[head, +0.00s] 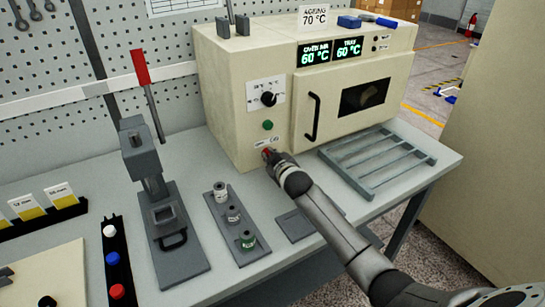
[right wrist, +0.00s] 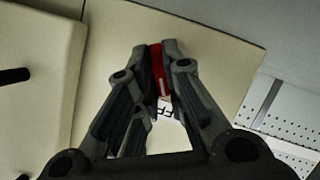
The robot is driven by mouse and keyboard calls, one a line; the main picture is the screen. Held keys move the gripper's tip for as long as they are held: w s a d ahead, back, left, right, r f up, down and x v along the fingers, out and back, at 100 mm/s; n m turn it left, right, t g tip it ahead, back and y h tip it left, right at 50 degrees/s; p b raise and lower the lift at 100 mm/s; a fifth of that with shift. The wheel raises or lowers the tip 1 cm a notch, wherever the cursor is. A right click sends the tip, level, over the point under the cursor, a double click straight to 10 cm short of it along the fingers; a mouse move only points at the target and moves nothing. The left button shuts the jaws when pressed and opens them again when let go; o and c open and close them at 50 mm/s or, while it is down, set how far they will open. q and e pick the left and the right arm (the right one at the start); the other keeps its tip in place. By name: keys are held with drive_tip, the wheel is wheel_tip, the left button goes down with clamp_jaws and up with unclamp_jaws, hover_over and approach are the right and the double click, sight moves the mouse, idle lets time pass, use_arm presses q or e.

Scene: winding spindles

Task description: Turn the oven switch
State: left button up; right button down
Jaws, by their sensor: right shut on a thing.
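The cream oven (head: 225,90) stands on the bench with two green displays, both reading 60 °C. Its red switch (head: 267,152) is low on the front panel, below a black knob (head: 268,99) and a green button (head: 267,125). My right gripper (head: 272,158) is at the switch and covers part of it in the head view. In the right wrist view the red switch (right wrist: 156,70) sits between the two fingers of my right gripper (right wrist: 160,62), which are shut on it. A white label with letters "FF" shows just beside the switch. My left gripper is not in view.
A grey rack (head: 375,160) lies on the bench before the oven door (head: 335,100). A spindle holder (head: 237,225), a press with a red lever (head: 139,67) and a black strip with coloured knobs (head: 115,260) stand left of my right arm.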

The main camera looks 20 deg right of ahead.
drive_tip(key=shift+f+n, duration=0.1)
drive_tip(key=shift+n, duration=0.3)
idle(0.3)
drive_tip(key=c, duration=1.5)
unclamp_jaws()
drive_tip(key=v, duration=1.2)
drive_tip(key=shift+a+f, duration=0.15)
drive_tip(key=shift+f, duration=0.1)
drive_tip(key=shift+s+f, duration=0.1)
